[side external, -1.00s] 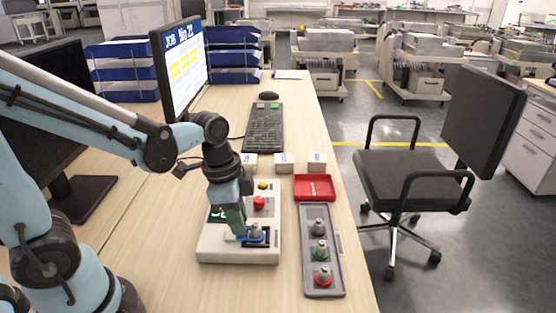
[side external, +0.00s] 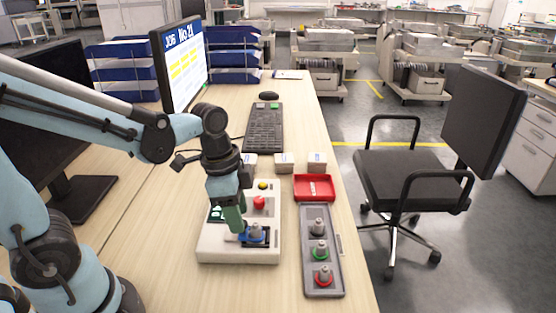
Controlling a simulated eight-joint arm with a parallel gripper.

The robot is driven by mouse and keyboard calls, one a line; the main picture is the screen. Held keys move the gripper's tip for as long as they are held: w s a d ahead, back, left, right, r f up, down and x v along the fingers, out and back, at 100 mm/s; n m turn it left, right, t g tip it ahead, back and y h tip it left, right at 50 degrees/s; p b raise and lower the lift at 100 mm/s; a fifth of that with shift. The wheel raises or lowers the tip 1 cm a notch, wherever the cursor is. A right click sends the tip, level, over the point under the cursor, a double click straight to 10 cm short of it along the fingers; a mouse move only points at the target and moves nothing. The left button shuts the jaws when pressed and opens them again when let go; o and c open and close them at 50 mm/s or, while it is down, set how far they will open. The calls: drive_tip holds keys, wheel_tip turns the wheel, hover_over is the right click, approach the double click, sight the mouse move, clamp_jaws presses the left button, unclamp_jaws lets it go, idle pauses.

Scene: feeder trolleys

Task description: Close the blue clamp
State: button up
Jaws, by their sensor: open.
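The blue clamp (side external: 257,237) is on the front part of a white box (side external: 235,257) on the desk. A grey nozzle-like piece stands upright at it. The clamp is small here, and I cannot tell whether it is open or closed. My gripper (side external: 238,230) points down over the box, just left of the clamp, with its jaws open. Its fingertips are close to the clamp's left side; I cannot tell whether they touch it. The gripper hides part of the box and its small display.
A red button (side external: 259,202) and a yellow button (side external: 263,185) sit behind the clamp. A grey tray (side external: 310,284) with several ringed nozzles stands to the right, below a red tray (side external: 299,195). A keyboard (side external: 265,127) and small white boxes (side external: 284,163) lie behind.

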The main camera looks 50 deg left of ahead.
drive_tip(key=r, duration=0.3)
drive_tip(key=s+a+r, duration=0.1)
drive_tip(key=r, duration=0.1)
drive_tip(key=shift+s+r, duration=0.1)
drive_tip(key=shift+r, duration=0.15)
